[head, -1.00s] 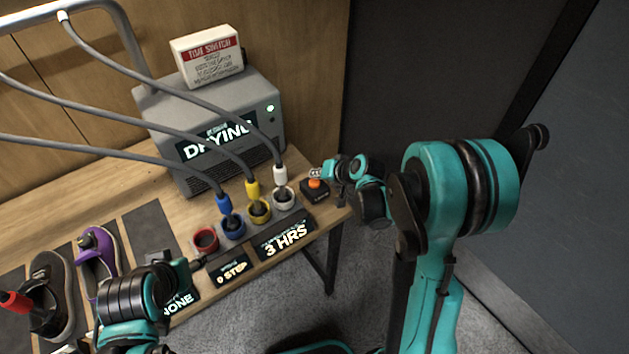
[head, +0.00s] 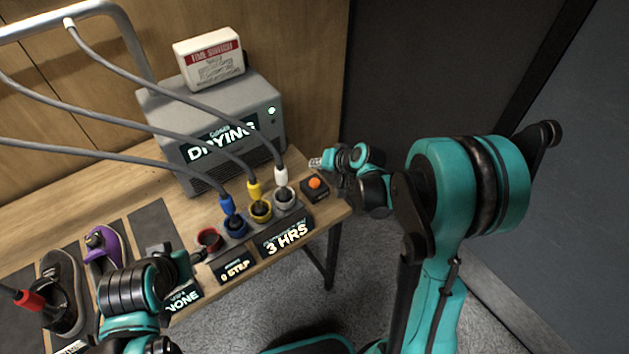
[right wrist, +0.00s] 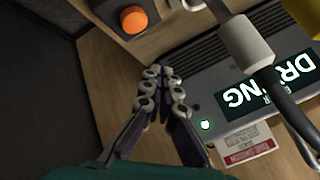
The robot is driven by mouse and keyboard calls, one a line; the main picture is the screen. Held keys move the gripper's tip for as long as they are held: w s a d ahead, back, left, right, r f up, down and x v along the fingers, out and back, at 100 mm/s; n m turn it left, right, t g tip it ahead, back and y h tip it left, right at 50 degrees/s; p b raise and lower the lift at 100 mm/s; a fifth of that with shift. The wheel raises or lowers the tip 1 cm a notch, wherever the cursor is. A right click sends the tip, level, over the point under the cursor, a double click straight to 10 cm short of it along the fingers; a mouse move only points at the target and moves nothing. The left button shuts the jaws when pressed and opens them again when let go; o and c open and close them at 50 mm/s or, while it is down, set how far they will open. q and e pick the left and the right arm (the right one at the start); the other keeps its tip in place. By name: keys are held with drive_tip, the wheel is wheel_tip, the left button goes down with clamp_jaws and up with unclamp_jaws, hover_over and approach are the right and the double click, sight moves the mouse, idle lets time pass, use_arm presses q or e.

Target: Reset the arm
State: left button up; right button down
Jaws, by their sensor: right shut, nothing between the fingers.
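My right gripper (head: 316,162) is shut and empty, raised just behind the orange button (head: 315,183) on its small black box. In the right wrist view its fingertips (right wrist: 164,78) are together, with the orange button (right wrist: 134,19) above them in the picture, apart from them. My left gripper (head: 192,261) is beside the red-rimmed socket at the front of the table; its fingers are too small and dark to tell whether they are open.
The grey drying unit (head: 265,92) carries a white box (head: 207,58). Blue (head: 227,205), yellow (head: 254,190) and white (head: 281,176) plugs stand in sockets. A dark sneaker (head: 62,275) with a red plug (head: 29,301) and a purple sneaker (head: 105,245) lie left. Floor (head: 290,285) in front is clear.

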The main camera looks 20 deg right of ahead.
idle(0.4)
drive_tip(key=s+r+n+h+b, duration=0.2)
drive_tip(key=s, duration=1)
drive_tip(key=s+r+n+g+h+b, duration=0.1)
drive_tip(key=s+r+h+b, duration=0.1)
drive_tip(key=s, duration=1.1)
drive_tip(key=shift+r+n, duration=0.4)
drive_tip(key=shift+r, duration=0.2)
drive_tip(key=shift+a, duration=0.1)
